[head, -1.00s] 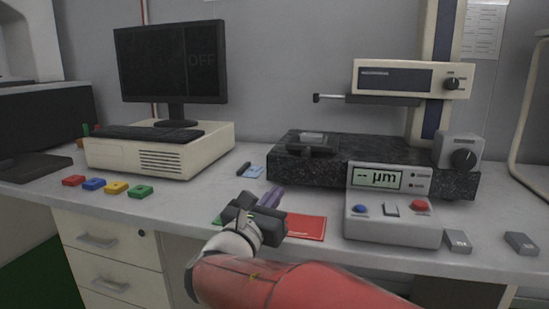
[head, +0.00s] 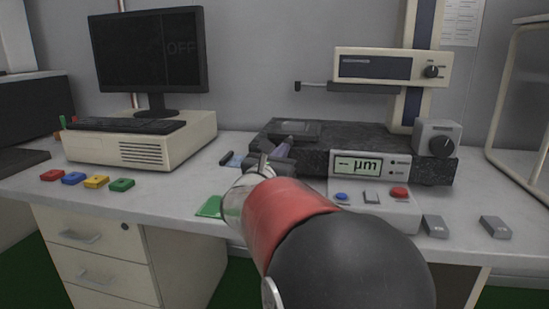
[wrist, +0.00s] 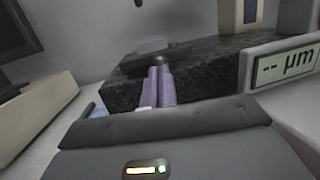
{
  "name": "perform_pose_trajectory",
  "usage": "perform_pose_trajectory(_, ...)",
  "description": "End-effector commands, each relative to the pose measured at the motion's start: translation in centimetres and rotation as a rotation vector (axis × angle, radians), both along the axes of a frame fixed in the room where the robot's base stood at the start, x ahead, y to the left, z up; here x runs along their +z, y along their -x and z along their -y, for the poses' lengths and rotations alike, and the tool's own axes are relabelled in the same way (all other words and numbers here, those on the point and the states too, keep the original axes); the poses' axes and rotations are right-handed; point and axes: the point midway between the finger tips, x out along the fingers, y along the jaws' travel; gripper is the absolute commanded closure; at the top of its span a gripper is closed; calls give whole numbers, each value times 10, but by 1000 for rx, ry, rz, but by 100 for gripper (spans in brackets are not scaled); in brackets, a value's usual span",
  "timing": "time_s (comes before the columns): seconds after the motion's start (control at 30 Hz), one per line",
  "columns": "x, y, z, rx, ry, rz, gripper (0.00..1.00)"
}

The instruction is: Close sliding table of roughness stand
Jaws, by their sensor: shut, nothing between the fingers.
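The roughness stand has a black granite base (head: 404,150), a column and a drive unit (head: 392,67) with a thin probe arm. Its dark sliding table (head: 293,130) sits on the left part of the granite. My gripper (head: 281,150) is in front of the granite's left end, below the sliding table, its purple fingers together and empty. In the wrist view the fingers (wrist: 158,72) point at a small round dark knob (wrist: 160,61) at the sliding table's front. I cannot tell whether they touch it. My arm hides part of the granite's front.
The display box (head: 372,167) reads "-- µm" and stands right of my gripper. Two grey blocks lie farther right. A monitor (head: 150,55), beige computer (head: 140,147) and several coloured blocks (head: 96,182) are on the left. A green card (head: 209,207) lies near the front edge.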

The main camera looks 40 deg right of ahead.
Motion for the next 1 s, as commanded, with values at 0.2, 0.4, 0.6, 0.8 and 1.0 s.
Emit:
perform_pose_trajectory(0.2,0,-1,1,0,0,-1,100)
perform_pose_trajectory(0.4,-1,-4,5,-1,0,-1,100)
perform_pose_trajectory(0.6,-3,-30,36,-4,1,-2,100)
perform_pose_trajectory(0.8,-2,-52,61,0,1,-2,100)
perform_pose_trajectory(1.0,2,-55,65,1,2,0,100)
